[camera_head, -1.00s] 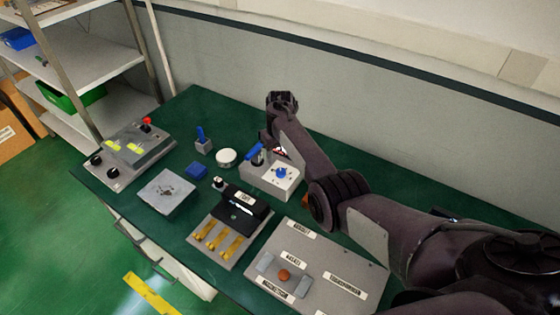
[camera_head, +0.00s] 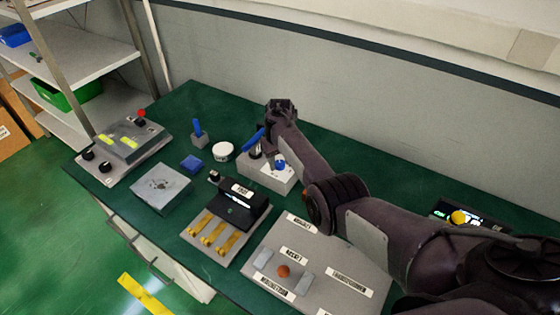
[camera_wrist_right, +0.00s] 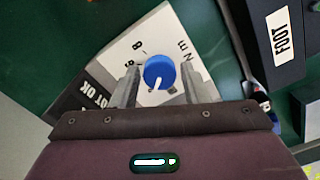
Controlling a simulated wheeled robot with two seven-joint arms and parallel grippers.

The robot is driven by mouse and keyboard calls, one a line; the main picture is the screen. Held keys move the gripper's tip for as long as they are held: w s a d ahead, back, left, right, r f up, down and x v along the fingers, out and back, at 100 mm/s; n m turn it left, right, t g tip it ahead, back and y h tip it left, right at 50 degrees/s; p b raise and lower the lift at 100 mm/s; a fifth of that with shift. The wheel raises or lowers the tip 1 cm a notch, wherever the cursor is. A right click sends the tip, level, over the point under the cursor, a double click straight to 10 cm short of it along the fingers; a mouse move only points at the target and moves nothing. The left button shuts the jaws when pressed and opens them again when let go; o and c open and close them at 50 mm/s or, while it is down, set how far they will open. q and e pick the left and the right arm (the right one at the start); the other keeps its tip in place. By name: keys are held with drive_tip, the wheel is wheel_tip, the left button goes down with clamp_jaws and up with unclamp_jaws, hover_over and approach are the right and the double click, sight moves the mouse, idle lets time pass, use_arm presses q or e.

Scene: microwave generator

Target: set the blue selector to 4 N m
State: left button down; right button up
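The blue selector (camera_head: 280,165) is a round knob on a light grey box (camera_head: 256,178) at the back middle of the table. In the right wrist view the blue selector (camera_wrist_right: 160,70) shows a white pointer mark aimed down and slightly left. An 8, another digit and "N m" are printed around it; no 4 can be made out. My right gripper (camera_wrist_right: 158,76) has one finger on each side of the knob, with narrow gaps visible, so it looks open. In the head view its fingers are mostly hidden by my right arm. My left gripper is not in view.
A black unit with a FOOT label (camera_head: 242,190) stands in front of the box. A blue-handled item (camera_head: 252,140) stands at the box's left end. A labelled grey panel (camera_head: 325,265) lies front right. A dark device with a yellow knob (camera_head: 459,217) is at right.

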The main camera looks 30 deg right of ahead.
drive_tip(key=c, duration=0.6)
drive_tip(key=shift+c, duration=0.2)
drive_tip(key=shift+m, duration=0.4)
drive_tip(key=m, duration=0.3)
drive_tip(key=shift+m, duration=2)
drive_tip(key=o, duration=1)
